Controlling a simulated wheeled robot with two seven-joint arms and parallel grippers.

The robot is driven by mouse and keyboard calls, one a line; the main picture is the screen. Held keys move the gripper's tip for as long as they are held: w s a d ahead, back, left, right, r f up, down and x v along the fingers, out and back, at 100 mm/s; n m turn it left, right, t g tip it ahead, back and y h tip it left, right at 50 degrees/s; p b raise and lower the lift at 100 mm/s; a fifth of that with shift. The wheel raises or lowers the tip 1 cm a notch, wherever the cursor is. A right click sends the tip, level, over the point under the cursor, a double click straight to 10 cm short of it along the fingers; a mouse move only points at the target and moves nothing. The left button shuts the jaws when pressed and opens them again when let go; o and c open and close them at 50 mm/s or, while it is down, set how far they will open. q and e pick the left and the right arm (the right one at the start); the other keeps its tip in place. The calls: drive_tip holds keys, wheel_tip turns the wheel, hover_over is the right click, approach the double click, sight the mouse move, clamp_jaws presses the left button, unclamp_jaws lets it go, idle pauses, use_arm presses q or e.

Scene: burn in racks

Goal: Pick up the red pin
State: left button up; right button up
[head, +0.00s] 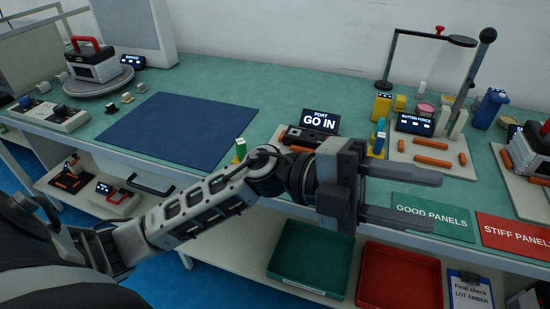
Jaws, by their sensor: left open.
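I cannot pick out a red pin for certain. A small red knob (440,29) sits on top of the arm of a dark stand at the back right. Several orange-red rods (433,144) lie on the light board at the right, and it is unclear whether any is the pin. My left gripper (436,200) is open and empty, its two fingers pointing right above the bench's front edge, in front of the green GOOD PANELS mat. The rods lie behind it. My right gripper is not in view.
A dark blue mat (178,130) lies on the green bench. A GO IN display (319,121) and a BUTTON FORCE display (415,124) stand behind my gripper. A red STIFF PANELS mat (515,232) is at right. Green (310,290) and red (400,300) trays sit below.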

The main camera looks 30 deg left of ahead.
use_arm(q)
drive_tip(key=w+a+f+m+y, duration=0.2)
drive_tip(key=a+f+y, duration=0.1)
drive_tip(key=a+y, duration=0.35)
drive_tip(key=w+a+f+m+y, duration=0.25)
drive_tip(key=a+y, duration=0.25)
drive_tip(key=y, duration=0.3)
drive_tip(key=w+a+r+n+t+y, duration=0.2)
drive_tip(key=a+y, duration=0.2)
drive_tip(key=a, duration=0.3)
drive_tip(key=w+a+r+n+t+y, duration=0.1)
drive_tip(key=w+a+r+n+y, duration=0.15)
drive_tip(key=a, duration=0.45)
drive_tip(key=shift+y, duration=0.4)
drive_tip(key=shift+a+x, duration=0.2)
drive_tip(key=shift+x, duration=7.35)
drive_tip(key=shift+s, duration=0.15)
clamp_jaws()
